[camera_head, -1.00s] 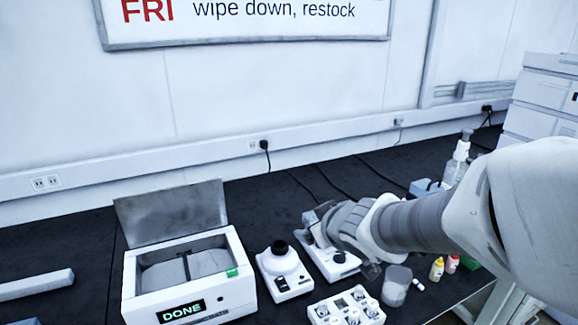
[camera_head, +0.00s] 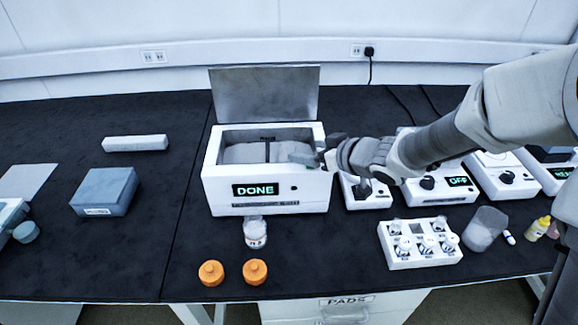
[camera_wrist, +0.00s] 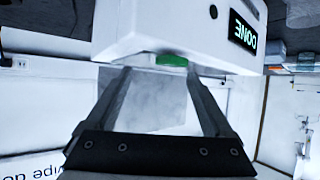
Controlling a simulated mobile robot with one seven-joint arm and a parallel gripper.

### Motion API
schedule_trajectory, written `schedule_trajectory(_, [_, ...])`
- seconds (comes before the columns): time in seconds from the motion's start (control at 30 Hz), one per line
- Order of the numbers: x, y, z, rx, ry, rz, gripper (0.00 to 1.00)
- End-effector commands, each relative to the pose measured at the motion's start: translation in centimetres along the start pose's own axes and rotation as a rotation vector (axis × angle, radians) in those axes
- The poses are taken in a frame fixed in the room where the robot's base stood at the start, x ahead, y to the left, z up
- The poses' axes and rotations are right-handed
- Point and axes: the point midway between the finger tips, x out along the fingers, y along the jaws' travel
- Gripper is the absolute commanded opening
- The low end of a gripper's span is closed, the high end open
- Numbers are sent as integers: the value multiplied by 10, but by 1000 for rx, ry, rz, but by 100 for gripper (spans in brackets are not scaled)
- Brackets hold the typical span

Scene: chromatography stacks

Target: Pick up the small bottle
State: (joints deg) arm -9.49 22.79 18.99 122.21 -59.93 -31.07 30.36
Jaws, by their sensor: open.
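A small clear bottle (camera_head: 256,232) with a white label stands upright on the dark bench, just in front of the white box reading DONE. In the wrist view my gripper (camera_wrist: 160,76) is open, with nothing held between the fingers. No bottle can be made out clearly in that view.
The white box (camera_head: 265,190) has its metal lid (camera_head: 264,94) raised behind it. Two orange caps (camera_head: 211,273) (camera_head: 255,272) lie in front. A white vial rack (camera_head: 410,262), small white devices (camera_head: 440,186) and a cup (camera_head: 484,228) stand right.

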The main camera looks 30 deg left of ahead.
Motion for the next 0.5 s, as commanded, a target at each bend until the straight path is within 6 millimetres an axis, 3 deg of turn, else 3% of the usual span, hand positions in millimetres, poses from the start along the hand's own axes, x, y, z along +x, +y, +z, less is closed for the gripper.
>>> schedule_trajectory(0.1, [20, 0, 2, -1, -1, -1, 86])
schedule_trajectory(0.33, [34, 0, 0, -1, 0, 0, 86])
schedule_trajectory(0.5, [61, -2, -3, -2, 1, -2, 86])
